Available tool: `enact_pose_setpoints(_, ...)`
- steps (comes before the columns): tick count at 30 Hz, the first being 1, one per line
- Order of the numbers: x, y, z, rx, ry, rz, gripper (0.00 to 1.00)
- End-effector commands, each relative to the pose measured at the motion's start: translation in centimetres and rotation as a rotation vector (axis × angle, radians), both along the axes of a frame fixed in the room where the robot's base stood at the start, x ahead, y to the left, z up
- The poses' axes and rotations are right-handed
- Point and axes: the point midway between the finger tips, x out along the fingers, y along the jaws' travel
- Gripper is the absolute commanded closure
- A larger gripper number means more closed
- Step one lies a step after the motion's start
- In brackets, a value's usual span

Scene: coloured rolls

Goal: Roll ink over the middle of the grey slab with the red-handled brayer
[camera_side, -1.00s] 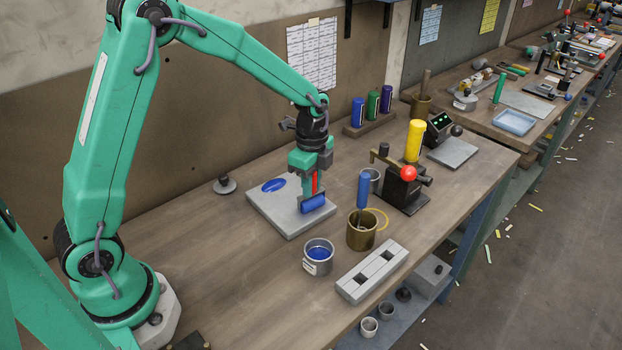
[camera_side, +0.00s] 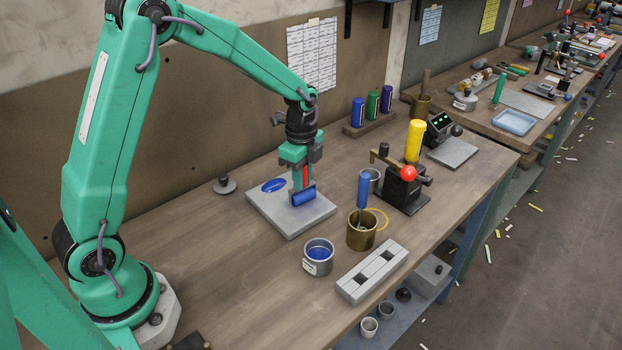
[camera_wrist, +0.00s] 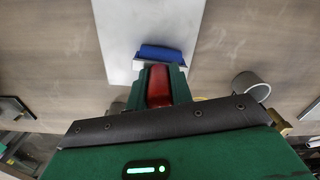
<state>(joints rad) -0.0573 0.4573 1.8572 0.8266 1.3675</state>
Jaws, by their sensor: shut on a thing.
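My gripper (camera_side: 301,178) is shut on the red handle (camera_side: 306,174) of the brayer, which points down over the grey slab. The brayer's blue roller (camera_side: 304,196) is at the right part of the slab (camera_side: 290,222), low over it or on it; I cannot tell whether it touches. A blue ink patch (camera_side: 273,185) lies near the slab's far left corner. No blue stripe shows on the middle of the slab. In the wrist view the red handle (camera_wrist: 158,86) sits between my jaws, with the blue roller (camera_wrist: 160,53) across the pale slab (camera_wrist: 118,32).
A grey cup of blue ink (camera_side: 318,257) and a brass pot (camera_side: 361,232) with a blue-handled tool stand in front of the slab. A grey slotted block (camera_side: 372,271) lies farther right. A red-knobbed device (camera_side: 403,190) stands behind.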

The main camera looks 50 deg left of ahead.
Motion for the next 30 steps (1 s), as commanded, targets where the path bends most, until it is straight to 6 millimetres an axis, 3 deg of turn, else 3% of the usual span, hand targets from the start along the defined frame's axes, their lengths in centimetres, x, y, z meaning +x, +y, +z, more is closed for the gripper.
enact_pose_setpoints(30,0.1,3.2,-0.3,-0.001,0.003,0.001,0.96)
